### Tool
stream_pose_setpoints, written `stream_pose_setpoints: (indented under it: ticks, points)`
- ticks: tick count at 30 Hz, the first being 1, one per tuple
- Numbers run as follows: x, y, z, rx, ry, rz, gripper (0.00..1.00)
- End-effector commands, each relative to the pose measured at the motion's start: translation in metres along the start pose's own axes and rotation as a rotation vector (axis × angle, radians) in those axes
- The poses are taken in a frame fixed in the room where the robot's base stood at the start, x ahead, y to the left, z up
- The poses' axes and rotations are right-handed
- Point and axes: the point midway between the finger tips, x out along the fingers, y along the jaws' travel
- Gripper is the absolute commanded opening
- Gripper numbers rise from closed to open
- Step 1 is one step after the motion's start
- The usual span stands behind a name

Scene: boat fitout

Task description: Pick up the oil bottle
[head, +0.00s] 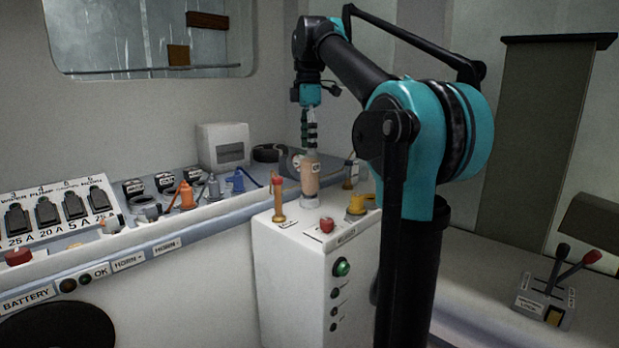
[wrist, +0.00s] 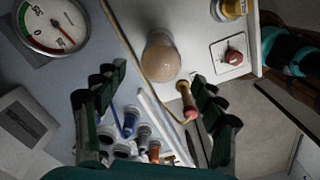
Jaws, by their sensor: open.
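The oil bottle (head: 310,180) is a tan, see-through bottle with a small pale label. It stands upright on the white control cabinet in the head view. In the wrist view the bottle (wrist: 161,58) shows as a rounded tan shape beyond the fingertips, towards the top of the picture. My gripper (head: 308,136) points down at the bottle's top in the head view. Its dark ribbed fingers are spread apart in the wrist view (wrist: 155,90), with the bottle outside them. Whether a finger touches the bottle's top cannot be told.
A red-tipped brass lever (head: 278,200), a red knob (head: 327,225) and a yellow valve handle (head: 358,206) stand close around the bottle. Orange and blue items (head: 186,194) stand on the shelf to the left. A round gauge (wrist: 50,22) lies at upper left in the wrist view.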

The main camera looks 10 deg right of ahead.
Motion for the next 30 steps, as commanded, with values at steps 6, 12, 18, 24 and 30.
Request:
stream_pose_setpoints:
  ticks: [6, 12, 18, 24, 30]
  points:
    - [0.039, 0.0, 0.0, 0.001, 0.0, 0.0, 0.7]
    - [0.053, 0.0, 0.0, 0.001, 0.0, 0.0, 0.7]
    - [0.075, 0.001, 0.002, 0.001, 0.0, 0.0, 0.7]
    - [0.101, 0.002, 0.002, 0.001, 0.0, 0.0, 0.7]
    - [0.105, 0.002, 0.002, 0.001, 0.0, 0.0, 0.7]
